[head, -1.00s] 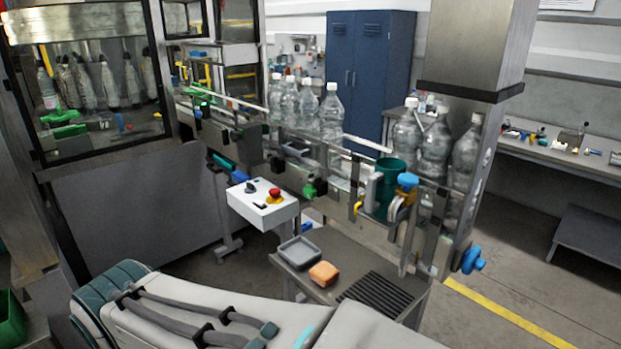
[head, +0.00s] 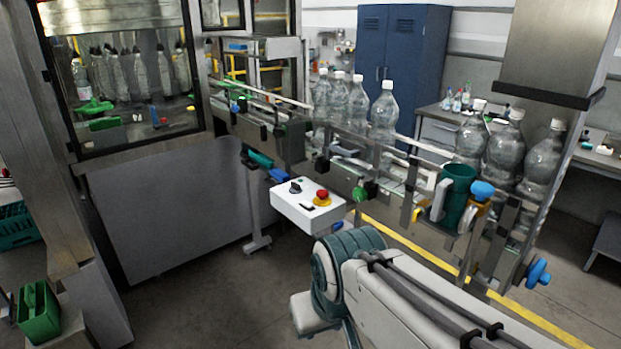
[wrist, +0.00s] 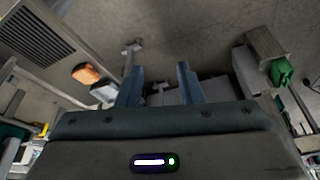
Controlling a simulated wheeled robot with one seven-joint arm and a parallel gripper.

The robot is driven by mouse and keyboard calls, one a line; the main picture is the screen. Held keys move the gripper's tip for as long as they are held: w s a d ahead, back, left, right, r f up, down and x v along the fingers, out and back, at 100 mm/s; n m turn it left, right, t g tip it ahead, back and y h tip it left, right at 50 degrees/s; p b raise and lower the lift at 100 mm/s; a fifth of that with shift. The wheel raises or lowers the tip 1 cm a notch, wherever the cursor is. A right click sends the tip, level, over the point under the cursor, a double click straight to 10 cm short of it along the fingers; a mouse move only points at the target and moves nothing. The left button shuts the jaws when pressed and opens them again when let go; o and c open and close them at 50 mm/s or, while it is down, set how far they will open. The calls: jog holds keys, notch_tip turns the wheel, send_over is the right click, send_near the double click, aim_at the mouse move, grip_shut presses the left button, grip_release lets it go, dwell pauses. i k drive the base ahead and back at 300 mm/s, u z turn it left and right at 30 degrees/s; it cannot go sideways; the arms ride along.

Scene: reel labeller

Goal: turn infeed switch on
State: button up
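A white control box (head: 308,209) hangs beside the bottle conveyor in the head view. On its top are a black rotary knob (head: 295,188), a red mushroom button (head: 322,197) on a yellow ring and a small black part (head: 307,208). No label is readable, so I cannot tell which control is the infeed switch or its setting. In the wrist view my gripper (wrist: 160,70) is open with nothing between its two blue-grey fingers. The fingers point over the grey floor. My gripper is not visible in the head view, where only my arm shows, below and right of the box.
A glazed machine (head: 125,80) stands left. Floor left of my arm is clear.

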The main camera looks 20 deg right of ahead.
aim_at(295, 189)
jog(key=i, duration=1.45)
